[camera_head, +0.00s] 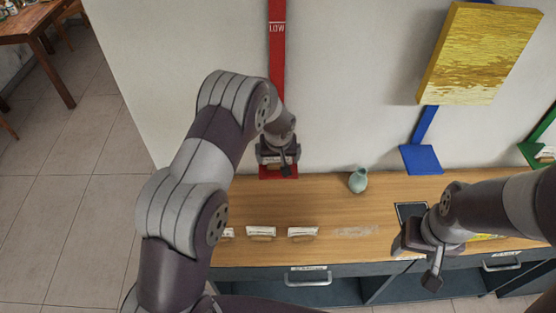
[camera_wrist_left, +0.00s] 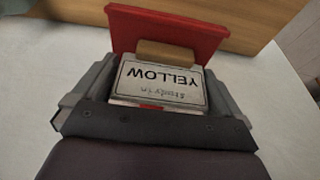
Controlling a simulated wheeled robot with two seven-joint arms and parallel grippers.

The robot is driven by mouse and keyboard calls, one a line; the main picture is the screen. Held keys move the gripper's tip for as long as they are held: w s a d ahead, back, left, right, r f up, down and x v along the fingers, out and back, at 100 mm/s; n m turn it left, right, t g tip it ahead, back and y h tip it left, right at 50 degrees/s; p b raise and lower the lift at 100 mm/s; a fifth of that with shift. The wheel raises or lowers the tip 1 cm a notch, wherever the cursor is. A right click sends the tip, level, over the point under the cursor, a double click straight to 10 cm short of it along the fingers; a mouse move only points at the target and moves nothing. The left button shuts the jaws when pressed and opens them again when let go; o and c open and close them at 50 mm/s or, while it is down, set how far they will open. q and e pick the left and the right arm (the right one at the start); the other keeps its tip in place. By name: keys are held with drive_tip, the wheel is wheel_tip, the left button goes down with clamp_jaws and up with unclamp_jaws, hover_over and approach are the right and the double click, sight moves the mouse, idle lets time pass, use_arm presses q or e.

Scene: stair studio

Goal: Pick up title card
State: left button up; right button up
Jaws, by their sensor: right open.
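My left gripper (camera_head: 278,162) is at the small red ledge (camera_head: 265,175) at the foot of the red strip on the wall. In the left wrist view, a white title card (camera_wrist_left: 162,82) reading "Study in YELLOW" on a wooden block sits between its fingers (camera_wrist_left: 160,90). The fingers appear to close on the card's two sides. The red ledge (camera_wrist_left: 170,28) lies right behind the card; contact with it is unclear. More white cards in holders (camera_head: 261,232) (camera_head: 303,232) stand in a row on the wooden counter (camera_head: 330,205). My right gripper (camera_head: 421,262) is open and empty over the counter's front edge.
A green vase (camera_head: 358,180) stands on the counter near the wall. A yellow painting (camera_head: 480,55) hangs above a blue ledge (camera_head: 421,160); a green ledge (camera_head: 540,153) is farther right. A dark flat panel (camera_head: 411,210) lies near my right gripper. Drawers with handles (camera_head: 307,280) front the counter.

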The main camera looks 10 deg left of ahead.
use_arm(q)
drive_tip(key=shift+s+d, duration=0.1)
drive_tip(key=c, duration=0.5)
drive_tip(key=shift+c, duration=0.2)
drive_tip(key=shift+r, duration=0.3)
drive_tip(key=r, duration=0.1)
drive_tip(key=r+b, duration=0.2)
drive_tip(key=shift+w+d+r, duration=0.35)
drive_tip(key=w+d+r+b, duration=0.2)
drive_tip(key=w+d+r, duration=0.4)
drive_tip(key=d, duration=0.2)
drive_tip(key=shift+d+r, duration=0.4)
